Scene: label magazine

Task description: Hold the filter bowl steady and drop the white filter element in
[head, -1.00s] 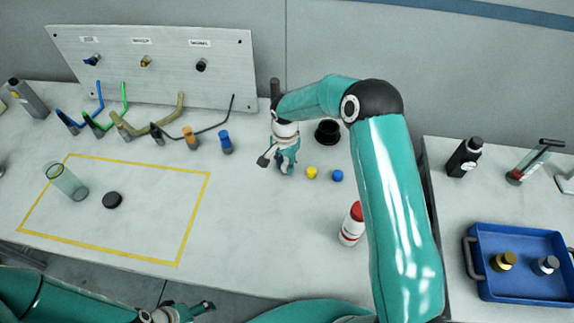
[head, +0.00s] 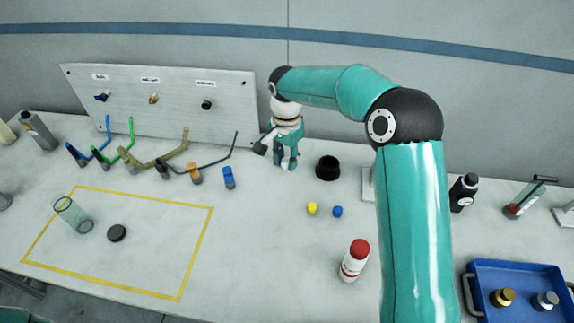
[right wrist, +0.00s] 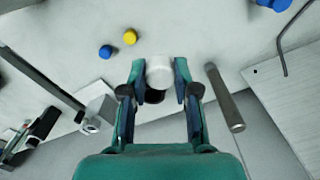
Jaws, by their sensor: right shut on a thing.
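The filter bowl (head: 76,218) is a clear greenish cylinder at the left of the table in the head view, inside a yellow outline. My right gripper (head: 287,163) is near the back of the table, fingers pointing down. In the right wrist view, this gripper (right wrist: 158,88) is shut on the white filter element (right wrist: 159,70), a short white cylinder between its fingertips. My left gripper is not in view, and nothing holds the bowl.
A black disc (head: 117,233) lies beside the bowl. A black ring (head: 327,168), yellow cap (head: 312,208), blue cap (head: 337,211) and red-topped bottle (head: 355,260) are right. The outlined area's right part is clear.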

